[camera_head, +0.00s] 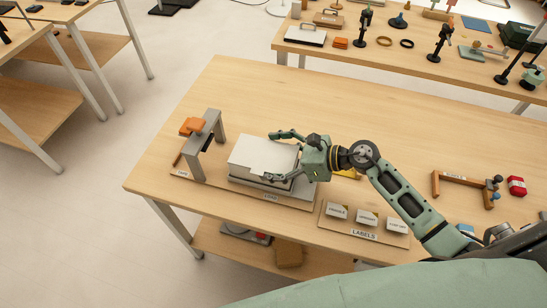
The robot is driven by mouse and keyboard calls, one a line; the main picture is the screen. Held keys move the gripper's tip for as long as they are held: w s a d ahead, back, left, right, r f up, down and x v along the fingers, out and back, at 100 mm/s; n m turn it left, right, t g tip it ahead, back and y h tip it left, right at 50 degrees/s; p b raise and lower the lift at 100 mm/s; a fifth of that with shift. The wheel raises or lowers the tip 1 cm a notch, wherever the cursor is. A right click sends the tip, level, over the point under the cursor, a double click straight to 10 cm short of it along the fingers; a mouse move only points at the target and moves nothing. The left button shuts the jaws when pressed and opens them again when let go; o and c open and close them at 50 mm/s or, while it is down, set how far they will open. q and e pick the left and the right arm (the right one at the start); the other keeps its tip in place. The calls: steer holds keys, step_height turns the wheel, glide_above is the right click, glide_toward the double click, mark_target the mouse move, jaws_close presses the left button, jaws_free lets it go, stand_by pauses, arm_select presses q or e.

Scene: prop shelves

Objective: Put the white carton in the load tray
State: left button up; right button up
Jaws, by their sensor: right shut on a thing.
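The white carton (258,155) is a flat white box near the middle of the table. My right gripper (283,157) comes in from the right and is shut on it, with one finger along its far side and one along its near side. The grey load tray (243,180) lies directly under the carton, and its near edge shows. I cannot tell whether the carton touches the tray or is held just above it. The fingers hide part of the carton's right end. My left gripper is not in view.
A grey arch-like stand (203,143) with an orange block (192,126) is left of the tray. A labels board (364,235) with small cards lies to the right. An orange-brown frame (463,182) and a red item (516,186) lie farther right. The table's far middle is clear.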

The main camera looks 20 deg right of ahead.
steer(key=shift+f, duration=0.2)
steer(key=o, duration=1.2)
steer(key=shift+r+p, duration=2.05)
steer(key=shift+r, duration=1)
steer(key=shift+f, duration=0.1)
